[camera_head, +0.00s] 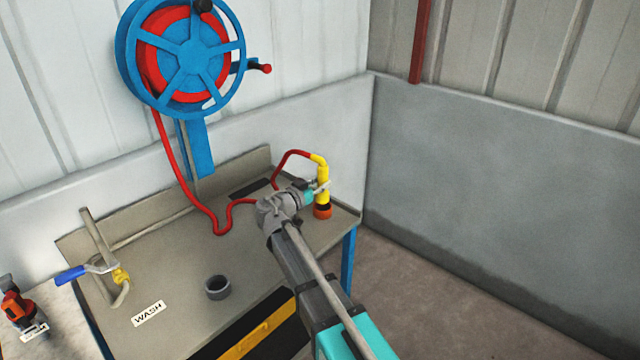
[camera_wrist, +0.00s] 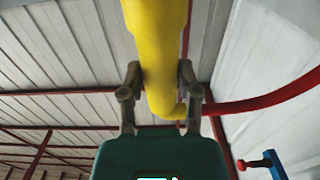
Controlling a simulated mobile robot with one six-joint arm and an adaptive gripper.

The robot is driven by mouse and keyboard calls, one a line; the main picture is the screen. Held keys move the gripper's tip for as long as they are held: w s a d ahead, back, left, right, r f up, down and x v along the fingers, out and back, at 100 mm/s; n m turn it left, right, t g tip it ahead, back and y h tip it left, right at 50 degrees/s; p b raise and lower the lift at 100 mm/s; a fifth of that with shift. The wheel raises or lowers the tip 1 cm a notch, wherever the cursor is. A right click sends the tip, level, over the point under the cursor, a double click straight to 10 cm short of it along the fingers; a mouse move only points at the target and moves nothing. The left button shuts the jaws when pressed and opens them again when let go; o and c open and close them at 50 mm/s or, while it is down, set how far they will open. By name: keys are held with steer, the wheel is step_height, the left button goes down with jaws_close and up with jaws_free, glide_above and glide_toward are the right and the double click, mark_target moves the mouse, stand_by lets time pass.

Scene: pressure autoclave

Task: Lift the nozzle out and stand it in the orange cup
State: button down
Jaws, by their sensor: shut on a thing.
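The yellow nozzle (camera_head: 323,173) stands about upright near the table's far right corner, with a red hose (camera_head: 289,156) bending away from its top. My gripper (camera_head: 318,188) is shut on the nozzle from the side. In the wrist view my gripper's fingers (camera_wrist: 160,80) close on both sides of the yellow nozzle body (camera_wrist: 163,45). The orange cup (camera_head: 322,213) is directly under the nozzle. The nozzle's lower end meets the cup's dark opening; whether it rests on the bottom inside is hidden.
A blue and red hose reel (camera_head: 190,55) hangs on the wall above the table (camera_head: 175,265). A grey cup (camera_head: 217,288) stands beside a WASH label (camera_head: 149,313). A blue-handled valve with pipework (camera_head: 98,268) is at the left. The right wall is close.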

steer(key=shift+f+b, duration=0.6)
steer(key=shift+f, duration=0.05)
steer(key=shift+c, duration=1.2)
jaws_free()
steer(key=v, duration=1.2)
steer(key=shift+r, duration=0.2)
